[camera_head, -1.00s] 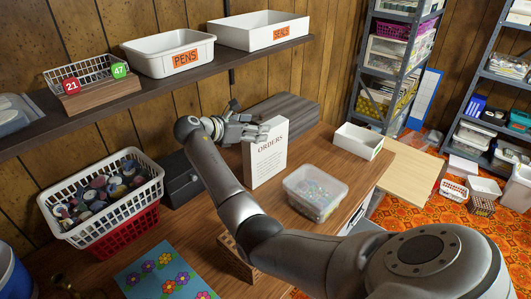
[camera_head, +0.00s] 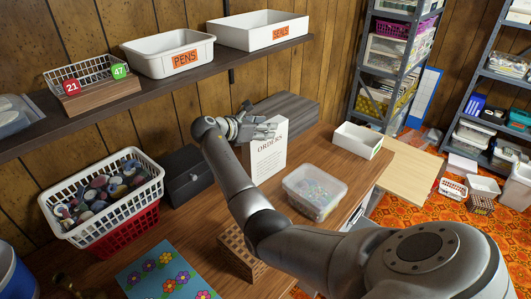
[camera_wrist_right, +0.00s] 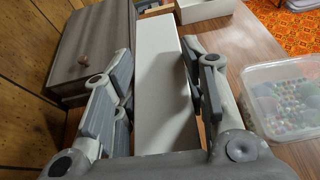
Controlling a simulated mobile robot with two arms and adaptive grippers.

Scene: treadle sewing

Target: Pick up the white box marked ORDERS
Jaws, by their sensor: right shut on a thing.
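The white box marked ORDERS (camera_head: 269,154) stands upright on the wooden table, its lettered face towards the head camera. My right gripper (camera_head: 257,130) is at the top of the box, with its arm passing in front to the left. In the right wrist view, the box's narrow white side (camera_wrist_right: 163,85) lies between the two fingers of the right gripper (camera_wrist_right: 160,88), which is shut on it. The head view does not clearly show whether the box's base touches the table. My left gripper is not in view.
A clear tub of beads (camera_head: 315,191) stands right of the box, with an open white bin (camera_head: 358,140) behind it. A dark wooden case (camera_head: 283,108) lies behind the box. A dark box (camera_head: 184,180) and a white basket (camera_head: 150,185) are left. A shelf (camera_head: 150,88) runs above.

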